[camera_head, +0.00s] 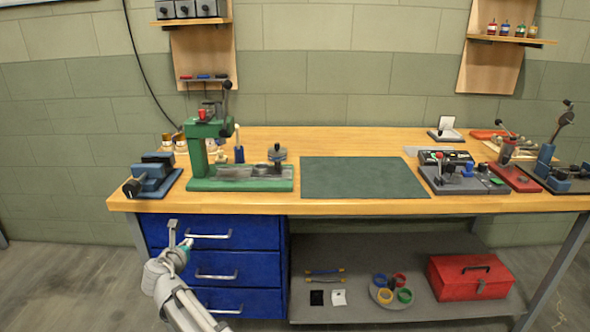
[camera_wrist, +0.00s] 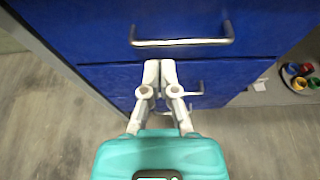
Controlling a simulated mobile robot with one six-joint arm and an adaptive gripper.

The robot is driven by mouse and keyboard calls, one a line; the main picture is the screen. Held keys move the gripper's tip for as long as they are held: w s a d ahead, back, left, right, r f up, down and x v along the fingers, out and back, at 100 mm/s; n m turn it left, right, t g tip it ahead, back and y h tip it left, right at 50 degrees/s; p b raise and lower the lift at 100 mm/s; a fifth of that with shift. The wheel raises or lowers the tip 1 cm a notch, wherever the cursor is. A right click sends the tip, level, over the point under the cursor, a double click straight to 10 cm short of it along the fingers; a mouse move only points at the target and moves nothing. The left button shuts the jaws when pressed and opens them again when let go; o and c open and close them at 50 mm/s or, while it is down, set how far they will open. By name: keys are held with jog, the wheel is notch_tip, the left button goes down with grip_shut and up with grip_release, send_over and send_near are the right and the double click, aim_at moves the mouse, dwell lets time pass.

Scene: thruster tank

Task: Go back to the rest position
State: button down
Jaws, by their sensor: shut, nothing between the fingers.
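My gripper (camera_wrist: 160,68) is shut and empty in the wrist view, with its two fingertips together in front of the blue drawer fronts. The top drawer handle in that view (camera_wrist: 182,41) lies just beyond the fingertips. In the head view my gripper (camera_head: 189,241) is low at the left, in front of the blue drawer unit (camera_head: 262,235). It appears close to the top drawer handle (camera_head: 209,236); I cannot tell whether it touches. The drawers look closed.
The wooden workbench (camera_head: 300,207) bears a green press (camera_head: 200,150), a dark green mat (camera_head: 362,177) and several devices at the right. A lower shelf holds a red toolbox (camera_head: 470,277) and a tray of coloured rings (camera_head: 375,295). The floor at the left is clear.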

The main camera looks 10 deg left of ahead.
jog(key=w+d+f+m+g+h, duration=0.25)
jog(key=d+m, duration=0.35)
jog(key=d, duration=0.6)
jog(key=w+d+f+m+g+h, duration=0.2)
jog(key=w+d+f+m, duration=0.3)
jog(key=d, duration=0.7)
jog(key=w+d+m+g+h, duration=0.2)
jog(key=d+m, duration=0.5)
jog(key=d, duration=0.5)
jog(key=s+d+f+m+g+y, duration=0.1)
jog(key=s+d+f+m+g, duration=0.2)
jog(key=d+m, duration=0.5)
jog(key=s+d+f+m+g+y, duration=0.1)
jog(key=s+d+m+g, duration=0.1)
jog(key=s+d+m, duration=0.65)
jog(key=s+d+f+m+g+y, duration=0.1)
jog(key=s+d+f+m+g, duration=0.2)
jog(key=d, duration=0.9)
notch_tip(320, 180, up, 29)
jog(key=w+m+p, duration=0.1)
jog(key=p, duration=2.6)
jog(key=shift+w+f, duration=0.1)
jog(key=shift+f, duration=0.05)
